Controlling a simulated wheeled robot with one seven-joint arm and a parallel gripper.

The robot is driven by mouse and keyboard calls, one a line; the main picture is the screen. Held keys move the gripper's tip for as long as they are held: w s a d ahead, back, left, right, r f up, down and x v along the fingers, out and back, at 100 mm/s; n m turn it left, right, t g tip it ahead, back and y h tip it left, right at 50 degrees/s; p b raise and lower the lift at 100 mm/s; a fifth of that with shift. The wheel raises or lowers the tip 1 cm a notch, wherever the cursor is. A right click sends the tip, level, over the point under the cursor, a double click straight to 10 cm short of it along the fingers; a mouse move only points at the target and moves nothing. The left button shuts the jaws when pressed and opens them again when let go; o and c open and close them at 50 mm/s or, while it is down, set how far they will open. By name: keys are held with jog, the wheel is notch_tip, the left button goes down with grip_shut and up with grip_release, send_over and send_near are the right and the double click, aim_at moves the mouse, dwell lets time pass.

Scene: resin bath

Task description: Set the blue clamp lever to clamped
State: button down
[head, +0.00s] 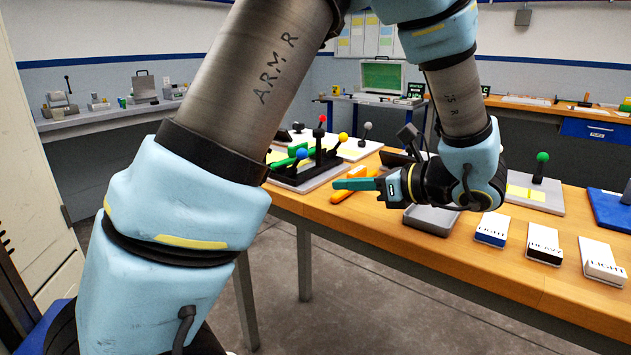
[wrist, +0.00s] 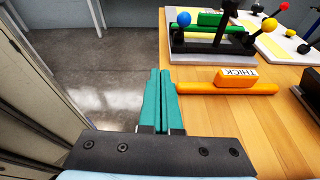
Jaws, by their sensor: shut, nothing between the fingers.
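The blue clamp lever (head: 302,153) has a blue ball knob and stands at the front of a black fixture on a grey base plate. In the wrist view the blue knob (wrist: 184,19) is at the top, at the left end of the fixture, beside a green bar (wrist: 209,19). The lever's lower part is hard to make out. My gripper (head: 337,185) has teal fingers, shut and empty, pointing left in the head view, to the right of the fixture. In the wrist view my gripper (wrist: 160,72) is apart from the lever, with the fixture ahead and to the right.
Red (head: 323,118) and yellow (head: 343,137) knobbed levers stand close to the blue one. An orange piece with a block marked THICK (wrist: 237,78) lies before the fixture. A grey tray (head: 432,222) is near the front edge. Open floor lies left of the bench.

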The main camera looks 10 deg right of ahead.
jog(key=d, duration=0.1)
jog(key=d+m+t, duration=0.1)
jog(key=d+t, duration=0.1)
jog(key=shift+s+d+r+m+h, duration=0.2)
jog(key=shift+s+r+m+h, duration=0.05)
jog(key=shift+s+m+h, duration=0.05)
jog(key=shift+w+a, duration=0.1)
jog(key=p, duration=0.1)
send_near(299, 159)
jog(key=f, duration=0.1)
jog(key=w+f, duration=0.2)
jog(key=f, duration=0.1)
jog(key=shift+w+a, duration=0.15)
jog(key=shift+a, duration=0.2)
jog(key=shift+w+a+r+p, duration=0.4)
jog(key=shift+w+a+r, duration=0.1)
jog(key=shift+w+r, duration=0.3)
jog(key=shift+w+a+r, duration=0.25)
jog(key=shift+w, duration=0.3)
jog(key=shift+r+p, duration=0.1)
jog(key=shift+p, duration=0.2)
